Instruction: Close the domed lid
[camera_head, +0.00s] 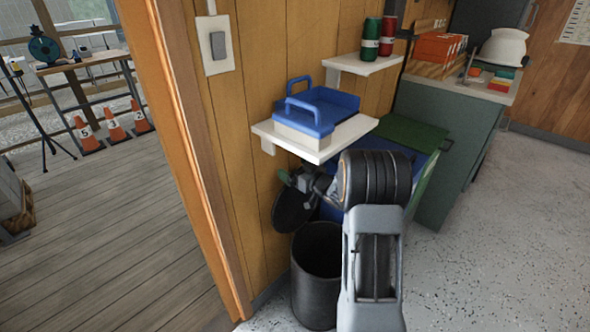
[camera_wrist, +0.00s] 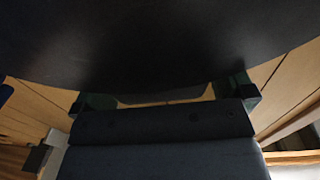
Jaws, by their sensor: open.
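The domed lid (camera_head: 291,212) is black and stands raised and tilted above the rear of a black round bin (camera_head: 316,287) in the head view. The bin's mouth is uncovered and dark inside. My gripper (camera_head: 300,181) is at the lid's upper edge, partly hidden by my own wrist. In the wrist view the lid (camera_wrist: 160,40) fills the top as a broad dark curved surface. My gripper (camera_wrist: 168,98) shows below it with its fingers spread apart. I cannot tell whether the fingers touch the lid.
A white shelf (camera_head: 337,142) with a blue-handled caddy (camera_head: 318,108) is just above my gripper. A blue container with a green lid (camera_head: 412,134) stands right of the bin. The wooden door frame (camera_head: 196,170) is to the left. Speckled floor (camera_head: 480,270) is clear at right.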

